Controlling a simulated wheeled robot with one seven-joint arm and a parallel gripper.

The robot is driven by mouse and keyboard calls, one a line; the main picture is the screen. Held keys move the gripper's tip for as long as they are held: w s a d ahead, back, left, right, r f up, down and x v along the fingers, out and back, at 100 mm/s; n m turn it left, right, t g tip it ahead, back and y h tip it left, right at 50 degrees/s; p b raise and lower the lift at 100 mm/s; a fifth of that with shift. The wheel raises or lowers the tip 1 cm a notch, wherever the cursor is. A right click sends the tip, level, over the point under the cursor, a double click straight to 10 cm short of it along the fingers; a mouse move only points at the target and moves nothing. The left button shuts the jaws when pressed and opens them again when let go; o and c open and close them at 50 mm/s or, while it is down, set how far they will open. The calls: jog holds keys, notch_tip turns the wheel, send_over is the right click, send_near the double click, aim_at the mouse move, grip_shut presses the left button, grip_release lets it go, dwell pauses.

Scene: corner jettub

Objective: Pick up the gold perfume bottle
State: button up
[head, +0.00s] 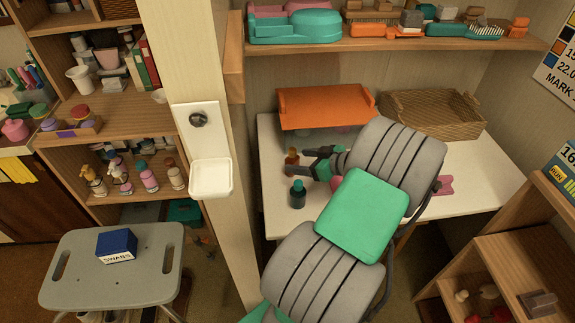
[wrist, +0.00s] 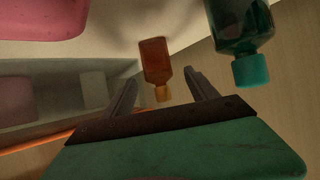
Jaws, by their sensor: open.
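The gold perfume bottle (head: 292,157) is a small amber bottle on the white table (head: 275,215). In the wrist view it (wrist: 154,60) appears between and beyond my two fingertips, with its cap toward me. My gripper (head: 301,161) is open and empty, its fingers pointing left toward the bottle in the head view. It also shows in the wrist view (wrist: 162,78), with a clear gap between the fingers. I cannot tell exactly how far the fingertips are from the bottle.
A dark teal bottle (head: 298,194) stands close by on the table; in the wrist view it (wrist: 240,30) is just right of the fingers. An orange tray (head: 325,106) and a wicker tray (head: 435,112) lie behind. A wooden post (head: 205,75) stands left of the table.

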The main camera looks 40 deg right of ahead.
aim_at(286, 158)
jog(key=x, duration=0.7)
jog(key=shift+w+r, duration=0.15)
jog(key=shift+d, duration=0.1)
grip_shut()
dwell(0.3)
